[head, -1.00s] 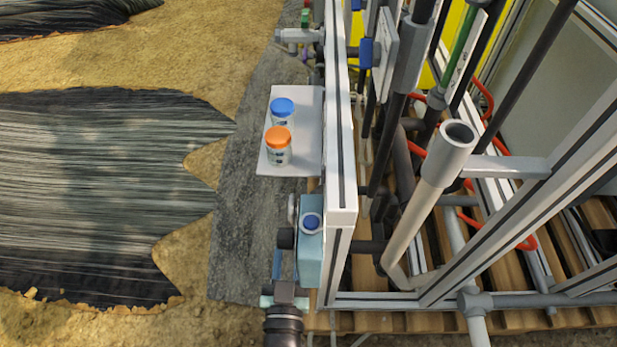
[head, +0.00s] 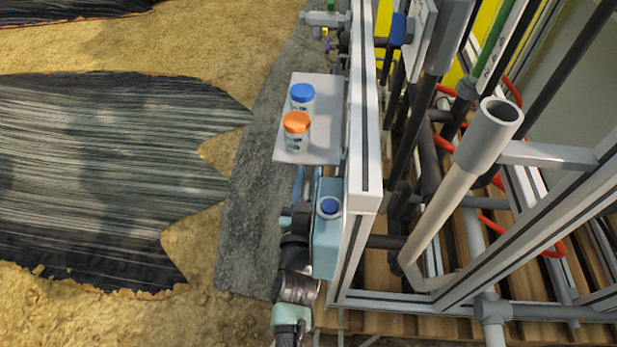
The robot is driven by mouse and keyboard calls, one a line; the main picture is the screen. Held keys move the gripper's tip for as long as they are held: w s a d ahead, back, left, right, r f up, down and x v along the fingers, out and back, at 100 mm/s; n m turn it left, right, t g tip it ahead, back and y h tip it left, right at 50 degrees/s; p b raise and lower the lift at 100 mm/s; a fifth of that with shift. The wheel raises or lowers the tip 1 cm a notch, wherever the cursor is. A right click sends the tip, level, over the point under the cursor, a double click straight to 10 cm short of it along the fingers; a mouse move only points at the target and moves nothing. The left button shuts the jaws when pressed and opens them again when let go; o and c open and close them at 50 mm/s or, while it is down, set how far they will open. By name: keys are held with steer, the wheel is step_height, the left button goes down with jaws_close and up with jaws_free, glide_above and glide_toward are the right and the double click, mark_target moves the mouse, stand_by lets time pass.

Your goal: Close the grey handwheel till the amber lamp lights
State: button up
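I cannot make out the grey handwheel or the amber lamp in the head view. My arm (head: 296,286) rises from the bottom edge along the left side of a light blue box with a dark blue cap (head: 329,207). The arm's far end, with dark and teal parts, is close against the left side of this box. The fingers of my gripper cannot be told apart there, and what lies under or in front of them is hidden.
A white shelf (head: 326,152) on the frame's left side holds a blue-lidded jar (head: 302,98) and an orange-lidded jar (head: 296,132), just beyond my arm. An aluminium post (head: 367,150) and a wide grey pipe (head: 465,180) stand to the right. Open ground lies left.

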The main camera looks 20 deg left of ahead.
jaws_close()
steer(key=shift+f+b, duration=0.25)
steer(key=shift+b, duration=1)
steer(key=t+b, duration=0.1)
steer(key=b, duration=0.2)
steer(key=shift+s+f, duration=0.1)
steer(key=shift+s, duration=0.05)
steer(key=t+b, duration=0.1)
steer(key=b, duration=0.2)
steer(key=t+b, duration=0.1)
steer(key=b, duration=0.2)
steer(key=shift+s+d+r+y+b, duration=0.2)
steer(key=shift+s+y+b, duration=0.1)
steer(key=shift+y+b, duration=0.1)
steer(key=t+b, duration=0.2)
steer(key=b, duration=0.1)
steer(key=shift+s+r+y, duration=0.3)
steer(key=shift+r, duration=0.1)
steer(key=shift+s+d+r+t+y+b, duration=0.1)
steer(key=shift+s+r+t+y+b, duration=0.15)
steer(key=shift+t, duration=0.35)
steer(key=shift+s+d+r+t+y+b, duration=0.15)
steer(key=shift+t+b, duration=0.2)
steer(key=shift+t, duration=0.25)
steer(key=shift+a, duration=0.1)
